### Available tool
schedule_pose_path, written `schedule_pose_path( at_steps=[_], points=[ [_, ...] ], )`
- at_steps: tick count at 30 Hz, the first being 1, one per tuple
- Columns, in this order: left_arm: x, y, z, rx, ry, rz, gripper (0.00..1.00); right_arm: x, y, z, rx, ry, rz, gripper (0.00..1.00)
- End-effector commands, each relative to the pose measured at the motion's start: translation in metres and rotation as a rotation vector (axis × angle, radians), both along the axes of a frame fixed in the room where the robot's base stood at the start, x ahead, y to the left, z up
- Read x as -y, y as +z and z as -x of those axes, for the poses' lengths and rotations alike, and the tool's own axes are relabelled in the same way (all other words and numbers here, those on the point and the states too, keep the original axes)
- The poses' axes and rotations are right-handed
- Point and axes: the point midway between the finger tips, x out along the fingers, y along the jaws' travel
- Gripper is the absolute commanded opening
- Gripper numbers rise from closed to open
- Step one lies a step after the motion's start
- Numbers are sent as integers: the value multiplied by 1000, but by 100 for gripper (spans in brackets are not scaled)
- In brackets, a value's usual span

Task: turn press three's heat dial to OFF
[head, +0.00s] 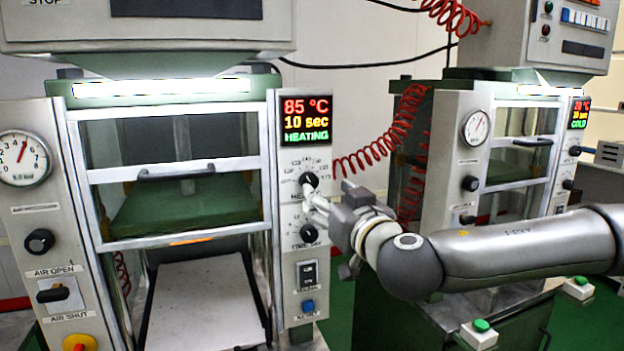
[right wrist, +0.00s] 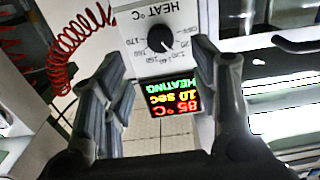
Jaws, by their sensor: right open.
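The heat dial (head: 308,180) is a black round knob on the right-hand panel of the near press (head: 283,250). Its display (head: 306,120) reads 85 °C, 10 sec, HEATING. No press number is legible. My right gripper (head: 328,190) is open, with its fingers close to the dial and partly covering the label below it. In the right wrist view the picture is upside down; the dial (right wrist: 160,39) lies between and beyond the two spread fingers (right wrist: 158,62), apart from them. Its white pointer mark points to the lower right there, away from the HEAT label. My left gripper is not in view.
A second black knob (head: 309,233), a switch (head: 307,274) and a blue button (head: 308,306) sit below the dial. A red coiled hose (head: 385,145) hangs to the right. A second press (head: 460,150) stands further right, its display reading COLD.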

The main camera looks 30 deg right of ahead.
Motion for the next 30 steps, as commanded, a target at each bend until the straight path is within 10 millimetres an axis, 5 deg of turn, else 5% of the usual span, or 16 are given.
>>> schedule_pose_path(
  at_steps=[18, 30],
  points=[
    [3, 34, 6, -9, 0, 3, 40, 20, 2, -80, -3, -1, 3, 55],
    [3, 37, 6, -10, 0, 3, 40, 22, 0, -92, -1, 1, 0, 55]
  ],
)
